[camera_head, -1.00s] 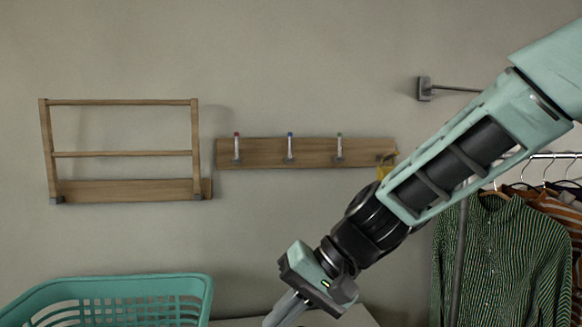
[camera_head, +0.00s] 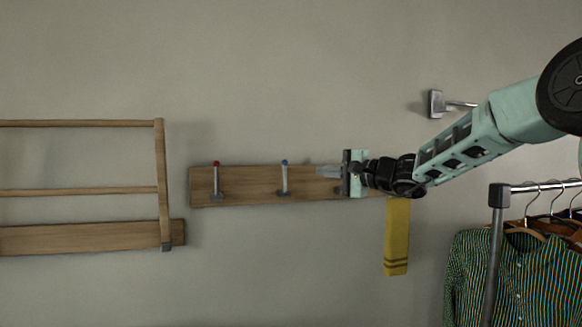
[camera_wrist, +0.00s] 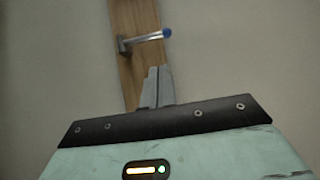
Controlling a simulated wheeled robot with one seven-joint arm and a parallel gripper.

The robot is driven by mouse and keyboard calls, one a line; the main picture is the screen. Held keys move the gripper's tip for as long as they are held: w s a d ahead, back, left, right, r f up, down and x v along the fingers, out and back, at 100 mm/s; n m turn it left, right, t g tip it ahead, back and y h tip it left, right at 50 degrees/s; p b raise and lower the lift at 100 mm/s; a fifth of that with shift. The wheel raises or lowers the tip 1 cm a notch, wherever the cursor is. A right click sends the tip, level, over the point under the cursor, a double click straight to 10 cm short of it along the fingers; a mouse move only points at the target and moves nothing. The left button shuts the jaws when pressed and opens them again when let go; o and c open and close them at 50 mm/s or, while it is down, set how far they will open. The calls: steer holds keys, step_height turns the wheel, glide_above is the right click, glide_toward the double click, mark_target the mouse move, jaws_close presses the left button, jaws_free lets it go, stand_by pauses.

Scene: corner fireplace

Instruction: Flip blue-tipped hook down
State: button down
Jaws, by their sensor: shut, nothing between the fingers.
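The blue-tipped hook (camera_head: 285,178) stands upright on the wooden wall rack (camera_head: 245,187), its blue tip at the top. In the wrist view the same hook (camera_wrist: 148,39) shows just beyond my fingertips, with its blue tip pointing right. My gripper (camera_head: 328,172) is shut and empty, in front of the rack to the right of the blue-tipped hook. In the wrist view my gripper (camera_wrist: 157,88) also shows shut, with a gap between it and the hook.
A red-tipped hook (camera_head: 216,180) stands upright farther left on the rack. A yellow cloth (camera_head: 397,238) hangs below my wrist at the right. A wooden frame (camera_head: 160,190) is at the left. A clothes rail (camera_head: 498,250) with shirts stands at the right.

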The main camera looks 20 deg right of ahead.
mark_target(284, 178)
steer(key=shift+a, duration=0.1)
steer(key=p+x, duration=0.5)
steer(key=x, duration=0.3)
steer(key=shift+w+a+r+p, duration=0.15)
steer(key=shift+w+a+p, duration=0.1)
steer(key=shift+p, duration=0.15)
steer(key=shift+w+a+f, duration=0.2)
steer(key=shift+w+a, duration=0.1)
steer(key=shift+w, duration=0.2)
steer(key=shift+s+f+b, duration=0.1)
steer(key=shift+f+b, duration=0.05)
steer(key=shift+b, duration=0.25)
steer(key=shift+f+b, duration=0.1)
steer(key=shift+b, duration=0.85)
steer(key=shift+s+b, duration=0.15)
steer(key=shift+b, duration=0.25)
